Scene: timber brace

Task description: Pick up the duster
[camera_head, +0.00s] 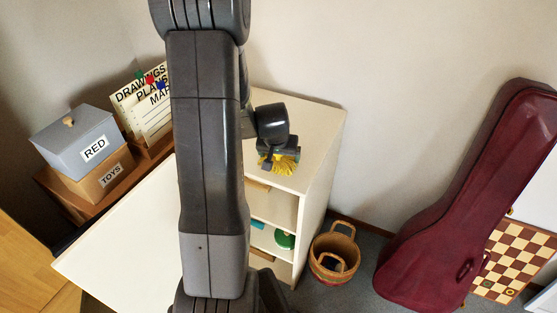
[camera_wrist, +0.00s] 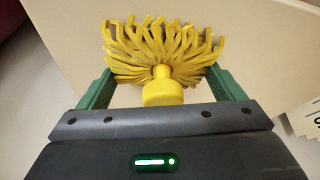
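The duster is yellow, with a fan of thick strands and a short round yellow handle end. In the wrist view the duster (camera_wrist: 163,50) lies straight ahead, with its handle end nearest my palm. My gripper (camera_wrist: 160,76) is open, its two green fingers spread wide on either side of the duster. The handle end sits between the fingers with clear gaps at both sides. In the head view the duster (camera_head: 284,165) shows on the white cabinet top, partly hidden under my gripper (camera_head: 276,157). Whether the fingers touch the strands is hard to tell.
The white cabinet (camera_head: 321,125) has open shelves holding a green item (camera_head: 285,240). A wicker basket (camera_head: 334,255) stands on the floor beside it. A dark red instrument case (camera_head: 465,205) leans at right. Boxes (camera_head: 76,140) and a file holder (camera_head: 140,100) stand at left.

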